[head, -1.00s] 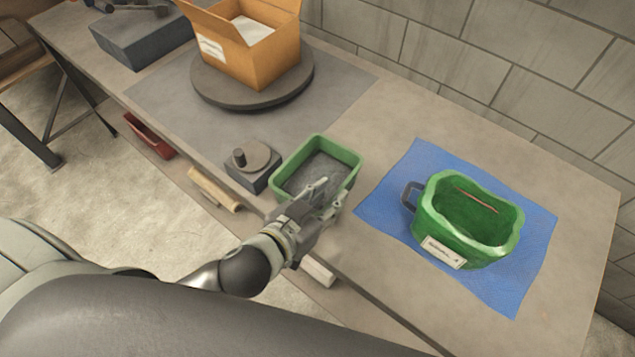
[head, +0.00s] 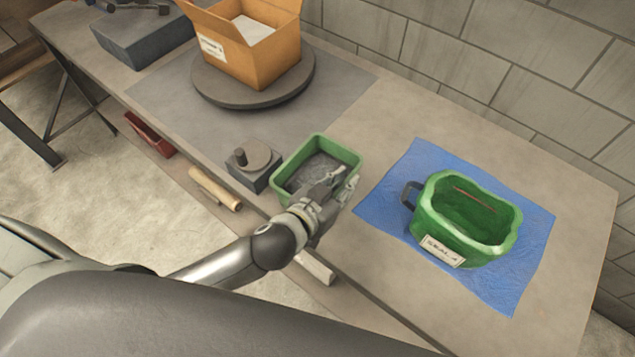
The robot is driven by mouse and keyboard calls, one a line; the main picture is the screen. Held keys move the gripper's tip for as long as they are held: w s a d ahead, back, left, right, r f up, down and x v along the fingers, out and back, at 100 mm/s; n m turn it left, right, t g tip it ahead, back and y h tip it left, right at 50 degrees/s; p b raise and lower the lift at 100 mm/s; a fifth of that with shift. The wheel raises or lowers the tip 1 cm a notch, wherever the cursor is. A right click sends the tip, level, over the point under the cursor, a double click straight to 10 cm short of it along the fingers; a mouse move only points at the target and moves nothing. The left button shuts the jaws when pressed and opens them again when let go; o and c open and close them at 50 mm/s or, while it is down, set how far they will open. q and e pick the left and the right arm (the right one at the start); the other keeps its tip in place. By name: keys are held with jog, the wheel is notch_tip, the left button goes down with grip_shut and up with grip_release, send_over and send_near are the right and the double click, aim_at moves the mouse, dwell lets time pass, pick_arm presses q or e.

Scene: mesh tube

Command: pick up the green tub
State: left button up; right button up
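The green tub (head: 433,222) stands upright on a wrinkled blue cloth (head: 393,177) at the right of the bench. It has a wavy rim, a dark handle on its left side and a white label on its front. A thin reddish line shows inside it. My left gripper (head: 343,182) is left of the tub and apart from it, over the right side of a smaller green tray (head: 281,173). Its fingers look spread, with nothing seen between them. My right gripper is not in view.
A dark block with a round knob (head: 254,160) stands left of the tray. An open cardboard box (head: 250,50) sits on a round turntable (head: 222,98) farther back. A grey block wall (head: 480,60) borders the back. Bare bench (head: 440,120) lies behind the cloth.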

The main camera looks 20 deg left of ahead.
pick_arm(q)
grip_shut()
dwell(0.5)
jog(key=shift+w+r+p, duration=0.1)
jog(key=shift+r+p, duration=0.25)
jog(key=shift+r, duration=4.75)
